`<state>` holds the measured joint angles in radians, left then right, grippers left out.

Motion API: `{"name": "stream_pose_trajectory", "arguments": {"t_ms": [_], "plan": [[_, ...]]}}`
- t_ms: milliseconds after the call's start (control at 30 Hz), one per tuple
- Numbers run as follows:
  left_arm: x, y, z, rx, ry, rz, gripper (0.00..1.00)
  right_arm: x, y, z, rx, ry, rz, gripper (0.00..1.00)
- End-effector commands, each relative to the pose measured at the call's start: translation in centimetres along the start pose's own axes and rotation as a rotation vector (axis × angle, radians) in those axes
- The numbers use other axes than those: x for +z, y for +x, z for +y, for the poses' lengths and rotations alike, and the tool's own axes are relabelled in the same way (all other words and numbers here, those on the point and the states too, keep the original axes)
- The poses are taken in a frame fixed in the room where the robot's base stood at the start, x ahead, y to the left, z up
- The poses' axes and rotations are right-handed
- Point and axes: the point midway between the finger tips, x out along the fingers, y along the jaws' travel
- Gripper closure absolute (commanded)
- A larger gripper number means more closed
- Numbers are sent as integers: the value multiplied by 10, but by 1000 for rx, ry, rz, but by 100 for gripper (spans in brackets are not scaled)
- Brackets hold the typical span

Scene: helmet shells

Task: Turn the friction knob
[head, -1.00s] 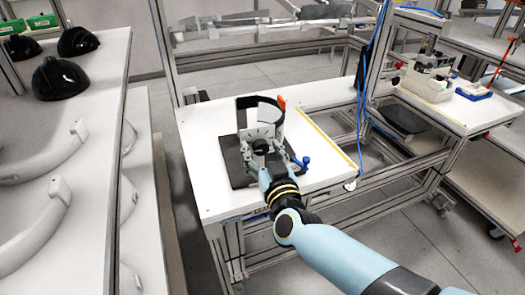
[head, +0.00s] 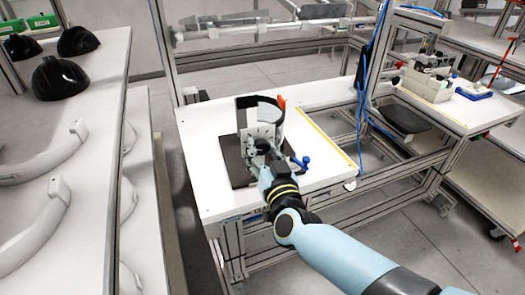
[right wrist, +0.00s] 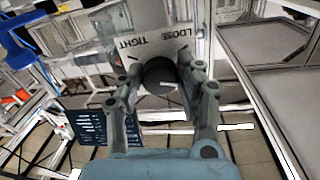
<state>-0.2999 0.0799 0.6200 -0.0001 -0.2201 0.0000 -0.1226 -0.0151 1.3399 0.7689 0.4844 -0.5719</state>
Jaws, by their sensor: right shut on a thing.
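The friction knob (right wrist: 161,76) is a dark round knob with a white mark line on its face. It sits on a pale plate (right wrist: 150,35) lettered TIGHT and LOOSE, which appears upside down in the right wrist view. My right gripper (right wrist: 163,82) is shut on the knob, one finger at either side. In the head view my right gripper (head: 258,148) reaches the front of the fixture (head: 264,113), a pale plate with a dark curved shell behind, and hides the knob. My left gripper is not in view.
The fixture stands on a dark base (head: 233,165) on a white table (head: 320,170). A blue lever (head: 302,163) and an orange part (head: 282,103) are close to the gripper. A shelf with black helmet shells (head: 60,79) is at left.

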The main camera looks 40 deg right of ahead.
Motion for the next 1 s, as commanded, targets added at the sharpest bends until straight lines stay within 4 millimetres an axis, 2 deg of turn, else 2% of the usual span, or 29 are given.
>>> {"name": "stream_pose_trajectory", "arguments": {"t_ms": [500, 700, 1000], "plan": [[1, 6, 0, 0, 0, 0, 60, 1, -1, -1, 0, 391, -2, 96], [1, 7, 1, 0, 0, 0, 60, 1, -1, -1, 0, 488, -3, 96], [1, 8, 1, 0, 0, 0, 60, 1, -1, -1, 1, 544, -3, 96]]}}
